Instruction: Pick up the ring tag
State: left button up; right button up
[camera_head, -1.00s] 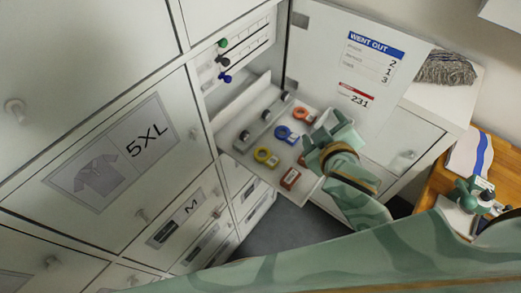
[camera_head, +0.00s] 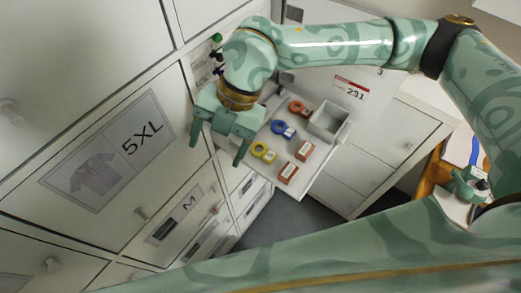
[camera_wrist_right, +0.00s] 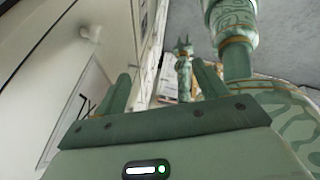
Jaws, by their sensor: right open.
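Three ring tags with pale labels lie on the pulled-out white tray (camera_head: 318,178): an orange one (camera_head: 299,108), a blue one (camera_head: 283,129) and a yellow one (camera_head: 263,151). I cannot tell which one the task means. My right gripper (camera_head: 215,150) is open, left of the yellow ring tag, in front of the cabinet face and apart from the rings. Its arm and wrist hide the tray's back left part. In the right wrist view its jaws (camera_wrist_right: 164,84) hold nothing. My left gripper (camera_head: 465,186) is at the right, over a wooden table; its jaws are unclear.
Two red-brown labelled blocks (camera_head: 304,150) and a grey open bin (camera_head: 328,122) share the tray. Coloured pegs (camera_head: 217,55) are partly hidden behind my right arm. Grey floor (camera_head: 290,225) shows below the tray.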

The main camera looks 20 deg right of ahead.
jog(key=w+d+m+t+h, duration=0.2)
jog(key=w+d+m+h, duration=0.3)
jog(key=d, duration=0.6)
jog(key=p, duration=0.3)
send_over(263, 151)
jog(key=shift+n, duration=0.4)
notch_tip(263, 151, down, 11)
jog(key=shift+d+r, duration=0.1)
jog(key=shift+r, duration=0.1)
notch_tip(263, 151, down, 5)
jog(key=shift+r+p, duration=0.15)
jog(key=shift+p, duration=0.7)
jog(key=shift+f, duration=0.2)
jog(key=c, duration=0.6)
